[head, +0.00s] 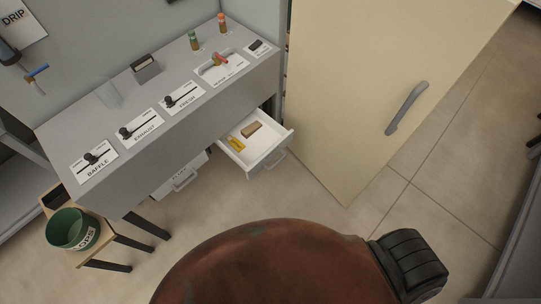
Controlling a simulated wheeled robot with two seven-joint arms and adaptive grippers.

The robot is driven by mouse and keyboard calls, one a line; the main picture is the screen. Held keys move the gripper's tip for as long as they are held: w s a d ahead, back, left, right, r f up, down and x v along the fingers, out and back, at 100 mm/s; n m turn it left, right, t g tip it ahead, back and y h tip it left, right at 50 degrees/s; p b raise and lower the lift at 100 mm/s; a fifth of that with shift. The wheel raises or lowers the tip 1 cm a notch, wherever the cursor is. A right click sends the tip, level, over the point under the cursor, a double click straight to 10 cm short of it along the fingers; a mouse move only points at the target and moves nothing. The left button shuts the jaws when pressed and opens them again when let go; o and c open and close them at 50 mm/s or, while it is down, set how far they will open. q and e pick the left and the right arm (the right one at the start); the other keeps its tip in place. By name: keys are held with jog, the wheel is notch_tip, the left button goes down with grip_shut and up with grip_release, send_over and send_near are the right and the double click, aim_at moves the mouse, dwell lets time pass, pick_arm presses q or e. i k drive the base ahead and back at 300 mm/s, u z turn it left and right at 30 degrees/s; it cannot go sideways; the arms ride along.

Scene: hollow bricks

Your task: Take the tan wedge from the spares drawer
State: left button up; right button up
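The tan wedge (252,129) lies in the open drawer (281,143) under the grey control panel. It is a small tan block near the back of the white drawer interior. A yellow item (237,145) lies beside it, nearer the drawer's left front. Neither of my grippers shows in the head view.
A beige cabinet door (340,90) with a grey handle (406,108) stands just right of the drawer. A shut drawer (180,177) is to its left. The panel (150,95) with several sliders overhangs both. A green bucket (71,229) sits on a stool at lower left. Floor in front is clear.

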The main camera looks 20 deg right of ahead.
aim_at(247, 132)
jog(key=u, duration=2.75)
jog(key=k, duration=1.95)
jog(key=z, duration=2.45)
